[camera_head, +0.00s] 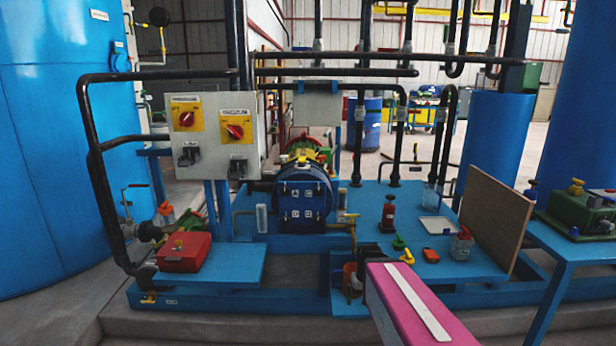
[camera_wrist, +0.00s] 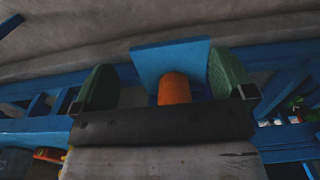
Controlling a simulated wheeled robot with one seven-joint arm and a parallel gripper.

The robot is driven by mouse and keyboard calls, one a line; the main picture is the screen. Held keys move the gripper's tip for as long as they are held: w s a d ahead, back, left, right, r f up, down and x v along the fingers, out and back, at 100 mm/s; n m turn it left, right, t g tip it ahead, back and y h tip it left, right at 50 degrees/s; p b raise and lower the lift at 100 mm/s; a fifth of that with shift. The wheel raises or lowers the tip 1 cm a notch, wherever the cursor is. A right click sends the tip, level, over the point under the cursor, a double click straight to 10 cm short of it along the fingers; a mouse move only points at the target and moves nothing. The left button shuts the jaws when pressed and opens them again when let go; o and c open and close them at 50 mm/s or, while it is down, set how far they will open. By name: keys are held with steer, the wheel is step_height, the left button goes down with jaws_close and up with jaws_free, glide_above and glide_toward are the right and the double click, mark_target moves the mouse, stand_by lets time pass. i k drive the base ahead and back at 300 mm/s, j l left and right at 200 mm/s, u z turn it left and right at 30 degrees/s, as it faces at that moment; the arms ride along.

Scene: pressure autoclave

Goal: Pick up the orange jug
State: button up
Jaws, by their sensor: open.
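The orange jug (camera_wrist: 174,89) shows in the wrist view as a rounded orange shape in front of a blue plate (camera_wrist: 168,56). It lies between the two green fingers of my gripper (camera_wrist: 163,76), with clear space on both sides. My gripper is open, and its dark palm bar hides the jug's near part. In the head view a small orange-brown object (camera_head: 349,271), probably the jug, is at the front edge of the blue platform (camera_head: 290,297), just left of my pink arm. My fingers cannot be made out clearly there.
A red box (camera_head: 184,252) sits at the platform's left. A blue motor (camera_head: 304,198) is behind.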

mark_target(349, 268)
steer(key=k+j, duration=0.1)
steer(key=j, duration=0.25)
steer(key=k+j, duration=0.1)
steer(key=j, duration=0.2)
steer(key=k+j, duration=0.1)
steer(key=j, duration=0.25)
steer(key=k+j, duration=0.1)
steer(key=j, duration=0.2)
steer(key=j+z, duration=0.05)
